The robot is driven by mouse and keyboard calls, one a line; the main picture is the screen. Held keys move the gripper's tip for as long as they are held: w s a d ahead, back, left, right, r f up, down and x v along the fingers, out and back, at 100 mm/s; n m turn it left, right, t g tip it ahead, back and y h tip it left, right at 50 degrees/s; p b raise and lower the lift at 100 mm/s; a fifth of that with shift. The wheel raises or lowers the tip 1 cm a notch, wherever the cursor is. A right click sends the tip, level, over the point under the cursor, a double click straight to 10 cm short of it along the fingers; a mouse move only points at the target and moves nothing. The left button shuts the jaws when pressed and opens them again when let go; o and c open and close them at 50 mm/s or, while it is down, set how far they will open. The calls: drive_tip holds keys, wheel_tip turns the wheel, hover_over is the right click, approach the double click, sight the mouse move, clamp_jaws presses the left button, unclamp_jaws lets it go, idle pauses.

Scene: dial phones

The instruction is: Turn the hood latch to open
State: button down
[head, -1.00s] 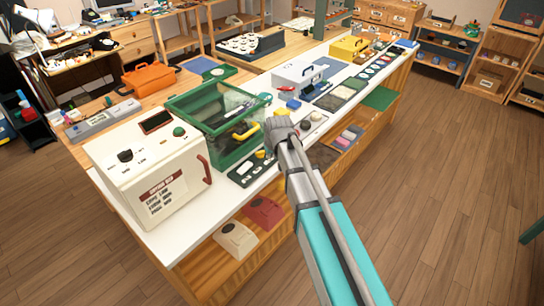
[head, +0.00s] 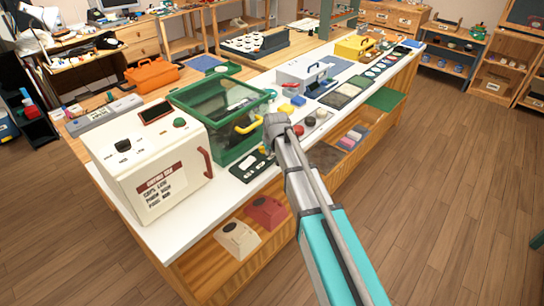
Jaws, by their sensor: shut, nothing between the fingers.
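The green-framed hood (head: 222,112) with clear panels stands on the white-topped bench. A yellow curved handle (head: 249,125) sits on its right-hand front side; I cannot tell for certain whether this is the latch. My gripper (head: 275,124) is at the end of my arm, just right of the yellow handle in the picture. It looks closed and holds nothing. A small gap shows between it and the handle, but I cannot judge the depth. The gripper's fingertips are small and partly hidden by its own body.
A cream box (head: 155,165) with a red handle stands left of the hood. A dark panel (head: 250,167) lies in front of the hood. Small blue and yellow blocks (head: 292,107) and a white case (head: 303,75) are beyond my gripper. Wooden floor (head: 440,190) is clear at right.

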drive_tip(key=shift+w+a, duration=0.15)
drive_tip(key=shift+w, duration=0.25)
drive_tip(key=shift+a, duration=0.3)
